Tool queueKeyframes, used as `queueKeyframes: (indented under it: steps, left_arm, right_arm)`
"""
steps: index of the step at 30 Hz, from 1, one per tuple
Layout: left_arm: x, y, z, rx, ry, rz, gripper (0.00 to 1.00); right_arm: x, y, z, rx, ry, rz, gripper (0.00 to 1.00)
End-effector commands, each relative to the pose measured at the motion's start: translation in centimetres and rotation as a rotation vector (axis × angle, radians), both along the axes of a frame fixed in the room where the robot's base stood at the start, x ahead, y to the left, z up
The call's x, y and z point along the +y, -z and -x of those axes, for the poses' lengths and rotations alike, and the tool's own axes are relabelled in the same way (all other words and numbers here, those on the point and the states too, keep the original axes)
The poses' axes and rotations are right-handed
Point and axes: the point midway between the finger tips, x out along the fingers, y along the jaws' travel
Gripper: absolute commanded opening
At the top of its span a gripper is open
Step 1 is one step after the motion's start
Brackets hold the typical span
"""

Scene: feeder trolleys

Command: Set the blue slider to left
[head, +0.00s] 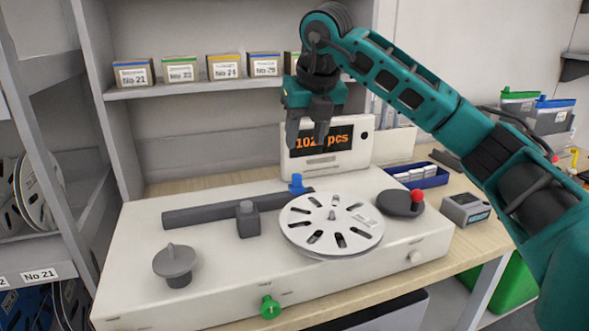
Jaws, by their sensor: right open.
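The blue slider (296,184) is a small blue knob at the right end of a long dark rail (200,214) on the white machine (130,262). The rail runs left from it, partly behind a dark grey block. My right gripper (307,140) is open, pointing down above the blue slider and clear of it, in front of the display. Nothing shows between its fingers. My left gripper is not in view.
A slotted white reel (331,222) lies just right of the rail. The grey block (247,219) stands at the rail's middle. A grey knob (174,263), green knob (270,307) and red-knobbed crank (417,196) also stick out. A display (327,150) stands behind.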

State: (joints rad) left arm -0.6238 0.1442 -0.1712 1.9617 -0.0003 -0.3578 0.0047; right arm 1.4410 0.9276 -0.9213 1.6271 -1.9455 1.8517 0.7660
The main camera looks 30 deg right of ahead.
Motion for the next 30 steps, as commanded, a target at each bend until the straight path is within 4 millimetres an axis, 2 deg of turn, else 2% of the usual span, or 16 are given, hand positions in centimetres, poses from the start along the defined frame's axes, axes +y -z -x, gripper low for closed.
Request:
queueKeyframes:
  steps: [3, 9, 15, 20, 28, 30]
  left_arm:
    - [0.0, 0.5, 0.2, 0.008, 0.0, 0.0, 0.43]
    - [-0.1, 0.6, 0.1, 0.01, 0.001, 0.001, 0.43]
    - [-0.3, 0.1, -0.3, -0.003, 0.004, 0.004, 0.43]
    - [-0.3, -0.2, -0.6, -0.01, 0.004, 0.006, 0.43]
    - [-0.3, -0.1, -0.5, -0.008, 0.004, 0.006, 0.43]
    - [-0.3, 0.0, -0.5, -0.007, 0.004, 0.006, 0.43]
  right_arm:
    - [-0.3, 2.7, -0.9, 0.007, 0.001, 0.0, 0.47]
    - [-0.6, 6.4, -2.5, 0.006, -0.001, -0.001, 0.47]
    - [-0.8, 8.9, -3.5, 0.004, -0.001, -0.001, 0.47]
    - [-0.9, 9.6, -3.8, 0.001, -0.002, 0.0, 0.47]
    - [-0.9, 9.7, -3.9, 0.001, -0.003, -0.001, 0.47]
    - [-0.9, 9.7, -3.9, 0.001, -0.003, -0.001, 0.4]
